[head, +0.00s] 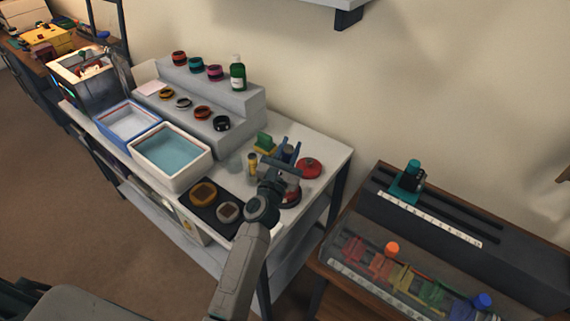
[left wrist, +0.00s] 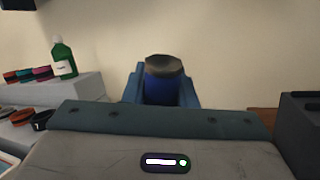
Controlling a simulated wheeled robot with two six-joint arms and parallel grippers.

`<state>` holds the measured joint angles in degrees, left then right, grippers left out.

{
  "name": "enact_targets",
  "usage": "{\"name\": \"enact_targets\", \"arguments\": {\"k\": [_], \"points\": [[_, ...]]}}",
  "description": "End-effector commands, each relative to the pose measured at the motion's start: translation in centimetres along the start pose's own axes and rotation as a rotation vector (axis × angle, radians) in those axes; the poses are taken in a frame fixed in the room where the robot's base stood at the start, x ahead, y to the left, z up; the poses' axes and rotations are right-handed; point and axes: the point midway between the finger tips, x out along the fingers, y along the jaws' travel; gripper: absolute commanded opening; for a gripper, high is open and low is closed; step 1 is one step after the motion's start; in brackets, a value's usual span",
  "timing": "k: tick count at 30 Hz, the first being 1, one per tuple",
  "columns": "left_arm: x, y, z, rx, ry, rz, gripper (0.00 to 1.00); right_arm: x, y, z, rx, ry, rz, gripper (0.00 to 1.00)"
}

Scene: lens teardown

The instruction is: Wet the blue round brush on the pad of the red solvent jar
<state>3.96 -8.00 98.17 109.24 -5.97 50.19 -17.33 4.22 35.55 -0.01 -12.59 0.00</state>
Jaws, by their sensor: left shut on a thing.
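My left gripper (head: 287,158) is over the right part of the white table, shut on a blue round piece, which looks like the blue brush (left wrist: 162,88). In the left wrist view it stands upright between the two fingers, with a dark grey-brown top. A red round piece (head: 291,197), perhaps the red solvent jar, sits below the gripper and is partly hidden by it. A red disc with a small knob (head: 309,168), perhaps its lid, lies just right of the gripper. I cannot see a pad or whether the brush touches anything. My right gripper is not in view.
A yellow-topped cylinder (head: 252,166) and a green block (head: 264,141) stand close left of the gripper. A black mat (head: 212,215) with two round parts lies in front. A white basin (head: 170,178) and grey steps (head: 240,98) are farther left. A wooden bench (head: 317,262) stands right.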

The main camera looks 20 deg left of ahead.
Motion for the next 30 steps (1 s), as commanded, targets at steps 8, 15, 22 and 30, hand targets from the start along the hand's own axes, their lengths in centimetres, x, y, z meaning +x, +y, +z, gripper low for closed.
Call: {"name": "enact_targets", "arguments": {"k": [8,15,22,30], "points": [[0.8,0.1,-0.4,0.005,0.000,0.010,0.02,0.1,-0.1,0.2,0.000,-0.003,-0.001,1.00],[0.3,-0.3,-1.9,0.005,0.000,0.010,0.02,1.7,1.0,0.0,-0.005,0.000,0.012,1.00],[-0.3,-0.8,-4.3,0.005,0.000,0.010,0.02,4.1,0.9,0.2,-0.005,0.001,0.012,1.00],[-0.8,-1.2,-5.9,0.005,0.000,0.010,0.02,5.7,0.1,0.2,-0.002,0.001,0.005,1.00]]}}
